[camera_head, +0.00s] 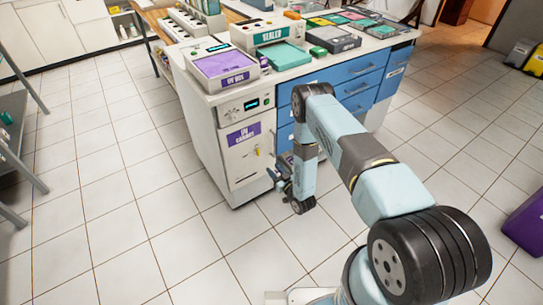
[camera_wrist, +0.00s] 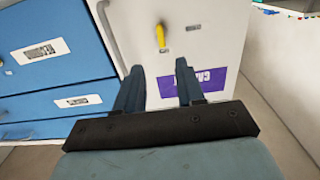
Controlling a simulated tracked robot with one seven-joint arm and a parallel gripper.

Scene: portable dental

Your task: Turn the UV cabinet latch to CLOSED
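The UV cabinet (camera_head: 236,165) is a white unit with a purple label at the left end of the counter. Its latch (camera_head: 257,151) is a small yellow handle on the door front, and it also shows in the wrist view (camera_wrist: 161,36). There it stands nearly upright in the picture, in line with the gap between my fingers. My gripper (camera_head: 272,177) is close to the door, below and right of the latch. In the wrist view my gripper (camera_wrist: 160,72) has its two dark fingers apart with nothing between them. The latch lies beyond the fingertips, seemingly untouched.
A grey door handle (camera_wrist: 108,24) is beside the latch in the wrist view. Blue drawers (camera_head: 350,72) adjoin the cabinet. A purple-lidded UV box (camera_head: 222,66) and a sealer (camera_head: 260,34) stand on top. A grey rack (camera_head: 15,150) is at far left. Tiled floor is clear in front.

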